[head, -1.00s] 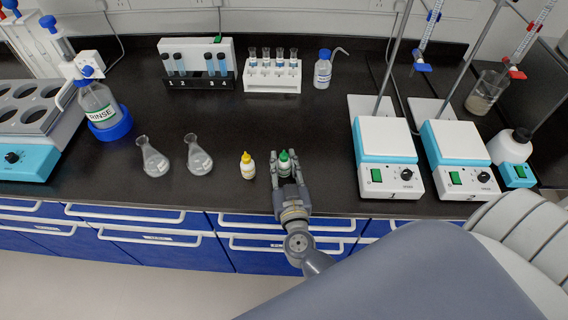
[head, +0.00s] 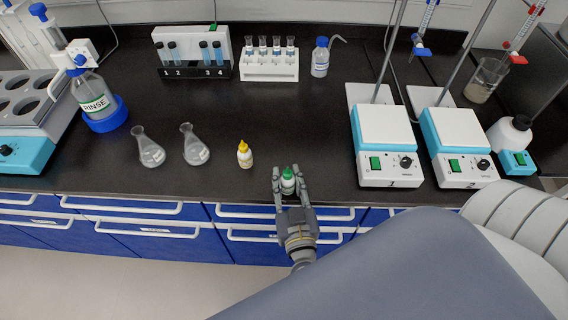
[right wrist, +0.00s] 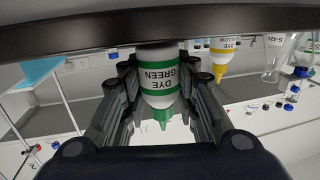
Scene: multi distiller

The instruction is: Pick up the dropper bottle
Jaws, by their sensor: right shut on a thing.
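A small white dropper bottle with a green cap (head: 288,181) is between the fingers of my right gripper (head: 289,184), near the front edge of the counter. In the right wrist view, which is upside down, the bottle (right wrist: 158,82) reads "DYE GREEN", and my right gripper (right wrist: 160,95) is shut on its sides. I cannot clearly tell how far its base is above the counter. A second dropper bottle with a yellow cap (head: 245,156) stands on the counter to its left; it also shows in the right wrist view (right wrist: 220,48). My left gripper is not in view.
Two glass flasks (head: 150,152) (head: 195,150) stand left of the yellow bottle. Two hotplate stirrers (head: 388,172) (head: 460,170) stand to the right. Tube racks (head: 195,71) (head: 269,70) and a wash bottle (head: 320,60) are at the back. The middle of the black counter (head: 300,120) is clear.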

